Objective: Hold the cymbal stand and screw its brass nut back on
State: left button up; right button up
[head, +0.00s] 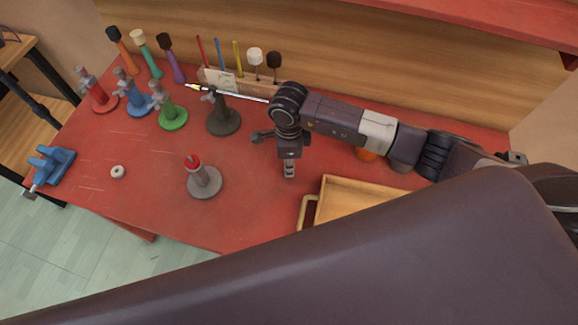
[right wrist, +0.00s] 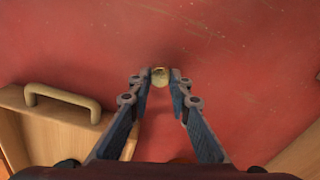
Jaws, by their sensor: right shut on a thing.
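A grey cymbal stand (head: 205,182) with a round base and a red top stands upright on the red table, left of my right gripper in the head view. No nut shows on its top. My right gripper (head: 290,170) points down over the table, to the right of the stand and apart from it. In the right wrist view, its fingertips (right wrist: 160,80) are shut on a small round brass nut (right wrist: 160,75). The nut cannot be made out in the head view. My left gripper is not in view.
Red, blue, green and dark stands (head: 224,122) with grey wing-shaped tops stand behind. Mallets and sticks stand in a wooden rack (head: 262,88). A blue vise (head: 50,165) and a pale ring (head: 117,172) are left. A wooden tray (head: 345,190) with a handle is at right.

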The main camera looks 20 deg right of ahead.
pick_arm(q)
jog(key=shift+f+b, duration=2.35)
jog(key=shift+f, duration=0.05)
pick_arm(e)
notch_tip(320, 180, up, 19)
jog(key=shift+f, duration=0.1)
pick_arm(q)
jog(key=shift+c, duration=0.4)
